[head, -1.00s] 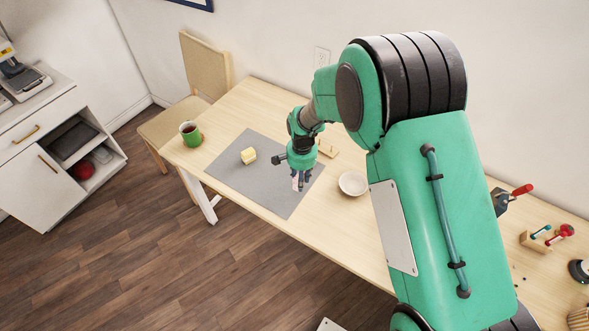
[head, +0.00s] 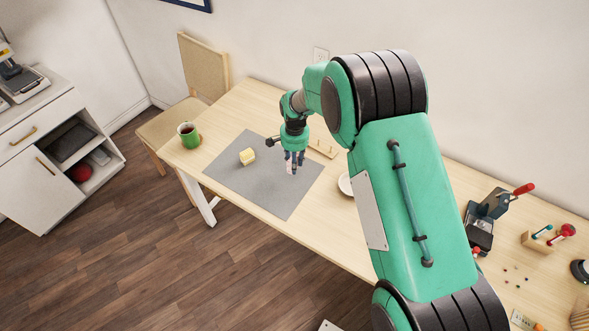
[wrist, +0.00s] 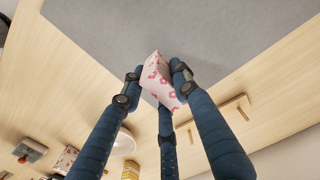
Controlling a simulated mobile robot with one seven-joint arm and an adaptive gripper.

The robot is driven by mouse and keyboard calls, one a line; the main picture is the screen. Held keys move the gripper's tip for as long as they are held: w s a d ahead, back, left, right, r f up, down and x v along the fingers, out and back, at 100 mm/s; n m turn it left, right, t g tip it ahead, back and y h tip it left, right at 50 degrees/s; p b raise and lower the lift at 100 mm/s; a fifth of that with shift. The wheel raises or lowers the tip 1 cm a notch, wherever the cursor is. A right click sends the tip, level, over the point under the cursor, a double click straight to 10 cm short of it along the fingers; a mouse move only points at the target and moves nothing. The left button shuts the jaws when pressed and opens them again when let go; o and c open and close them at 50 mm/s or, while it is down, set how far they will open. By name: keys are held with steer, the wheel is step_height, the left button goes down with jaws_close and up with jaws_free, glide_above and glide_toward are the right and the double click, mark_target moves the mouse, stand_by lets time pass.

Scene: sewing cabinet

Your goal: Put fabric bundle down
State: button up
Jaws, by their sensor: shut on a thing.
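The fabric bundle (wrist: 160,80) is whitish with a pink-red flower print. In the wrist view it sits between the fingertips of my gripper (wrist: 155,86), which is shut on it. In the head view my gripper (head: 293,166) points down over the right part of the grey mat (head: 270,192), and its fingers mostly hide the bundle. I cannot tell from the frames whether the bundle touches the mat.
A pale yellow block (head: 247,157) lies on the mat, left of my gripper. A green mug (head: 190,136) stands at the table's left end. A white bowl (head: 345,184), partly hidden by my arm, is right of the mat. The mat's front part is clear.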

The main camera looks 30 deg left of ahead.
steer(key=shift+f+b, duration=0.45)
steer(key=shift+f, duration=1.35)
steer(key=o, duration=0.8)
steer(key=shift+f, duration=0.15)
steer(key=shift+o, duration=0.2)
steer(key=shift+r, duration=0.2)
step_height(320, 180, up, 12)
steer(key=shift+p, duration=1.1)
